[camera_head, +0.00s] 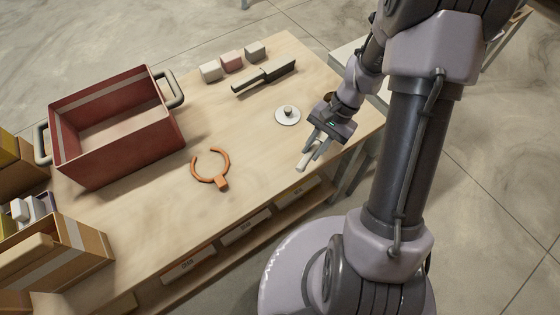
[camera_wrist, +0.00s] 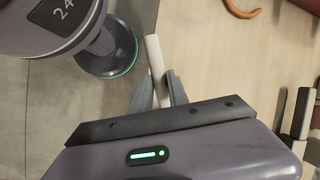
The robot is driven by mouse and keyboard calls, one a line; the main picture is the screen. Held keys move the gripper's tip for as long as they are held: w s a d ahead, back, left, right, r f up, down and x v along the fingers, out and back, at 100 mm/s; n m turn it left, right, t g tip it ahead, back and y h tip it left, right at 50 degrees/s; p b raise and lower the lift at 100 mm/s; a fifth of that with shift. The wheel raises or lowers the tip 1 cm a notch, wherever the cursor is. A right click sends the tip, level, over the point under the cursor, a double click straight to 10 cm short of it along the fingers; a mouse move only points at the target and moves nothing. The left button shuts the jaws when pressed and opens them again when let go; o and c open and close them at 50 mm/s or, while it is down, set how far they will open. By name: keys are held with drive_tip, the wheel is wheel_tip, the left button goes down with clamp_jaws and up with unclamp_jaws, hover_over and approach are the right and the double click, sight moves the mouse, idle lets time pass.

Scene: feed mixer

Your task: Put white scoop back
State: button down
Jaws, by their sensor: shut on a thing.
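My gripper (camera_head: 313,148) is shut on a white, rod-like piece, which I take to be the white scoop (camera_head: 301,163). It is near the right end of the wooden table, by the front edge. In the wrist view, the white scoop (camera_wrist: 155,56) stands out between the two fingers of my gripper (camera_wrist: 160,78). Only a plain straight length shows, and I cannot make out a bowl. Whether the scoop touches the table is unclear.
The wooden table (camera_head: 150,215) holds a red crate (camera_head: 130,150), an orange open ring (camera_head: 222,182), a white disc with a knob (camera_head: 287,116), a dark-handled tool (camera_head: 265,76) and small blocks (camera_head: 231,61). Cardboard boxes (camera_head: 80,250) stand at left. The table's middle is clear.

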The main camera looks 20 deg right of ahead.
drive_tip(key=a, duration=0.3)
drive_tip(key=a+f+b, duration=0.1)
drive_tip(key=a, duration=0.2)
drive_tip(key=a+b, duration=0.1)
drive_tip(key=a, duration=0.2)
drive_tip(key=shift+s+a+f, duration=0.15)
drive_tip(key=shift+s+a, duration=0.05)
drive_tip(key=shift+s, duration=0.1)
drive_tip(key=shift+a+f+b, duration=0.15)
drive_tip(key=shift+f+b, duration=1.15)
drive_tip(key=shift+f, duration=0.6)
drive_tip(key=c, duration=1.3)
unclamp_jaws()
drive_tip(key=shift+r, duration=0.1)
drive_tip(key=shift+r, duration=0.1)
